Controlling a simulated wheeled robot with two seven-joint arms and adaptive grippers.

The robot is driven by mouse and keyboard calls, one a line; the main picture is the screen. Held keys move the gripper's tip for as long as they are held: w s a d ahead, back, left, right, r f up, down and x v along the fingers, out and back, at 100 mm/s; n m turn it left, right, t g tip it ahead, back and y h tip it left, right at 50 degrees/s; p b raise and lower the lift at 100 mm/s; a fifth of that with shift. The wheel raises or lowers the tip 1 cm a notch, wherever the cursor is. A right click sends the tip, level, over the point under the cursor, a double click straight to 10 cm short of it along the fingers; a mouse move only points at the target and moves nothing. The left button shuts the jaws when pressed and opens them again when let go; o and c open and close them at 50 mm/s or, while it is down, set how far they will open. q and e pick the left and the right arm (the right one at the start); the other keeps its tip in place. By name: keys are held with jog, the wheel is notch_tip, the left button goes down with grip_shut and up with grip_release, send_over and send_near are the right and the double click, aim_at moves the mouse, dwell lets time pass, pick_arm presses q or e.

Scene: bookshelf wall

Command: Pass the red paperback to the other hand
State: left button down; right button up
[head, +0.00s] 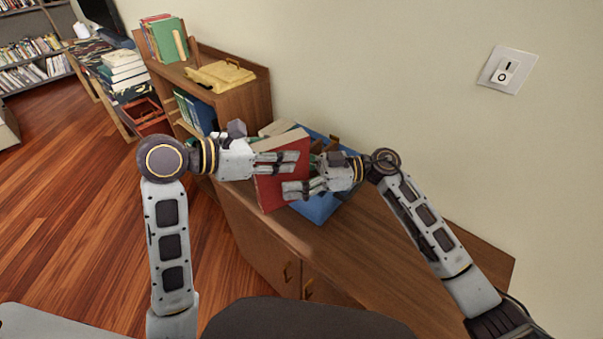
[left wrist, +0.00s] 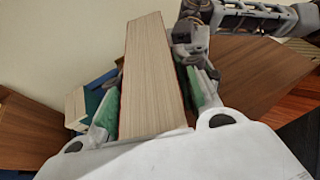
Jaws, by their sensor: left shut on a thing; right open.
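The red paperback (head: 275,188) is held upright above the cabinet top in the head view. My left gripper (head: 285,163) is shut on it from the left. In the left wrist view the book (left wrist: 150,85) shows its pale page edges between the green finger pads of my left gripper (left wrist: 155,115). My right gripper (head: 303,177) reaches in from the right and is open at the book's right edge. One of its fingers overlaps the red cover in the picture. Its other finger is partly hidden, and I cannot tell whether either touches the book.
A blue object (head: 318,208) lies on the low wooden cabinet (head: 385,245) behind and below the book. A small shelf (head: 240,98) with a yellow item (head: 220,76) and upright books (head: 163,38) stands at the back left. The cabinet top toward the right is clear.

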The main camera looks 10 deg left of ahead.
pick_arm(q)
jog(key=shift+r, duration=0.1)
pick_arm(e)
jog(key=shift+s+a, duration=0.1)
jog(key=shift+a, duration=0.15)
pick_arm(q)
jog(key=shift+w, duration=0.1)
pick_arm(e)
jog(key=shift+s, duration=0.15)
grip_shut()
pick_arm(q)
jog(key=c, duration=1)
grip_release()
pick_arm(e)
jog(key=shift+a+r, duration=0.1)
jog(key=shift+r, duration=0.05)
pick_arm(q)
jog(key=shift+o, duration=0.2)
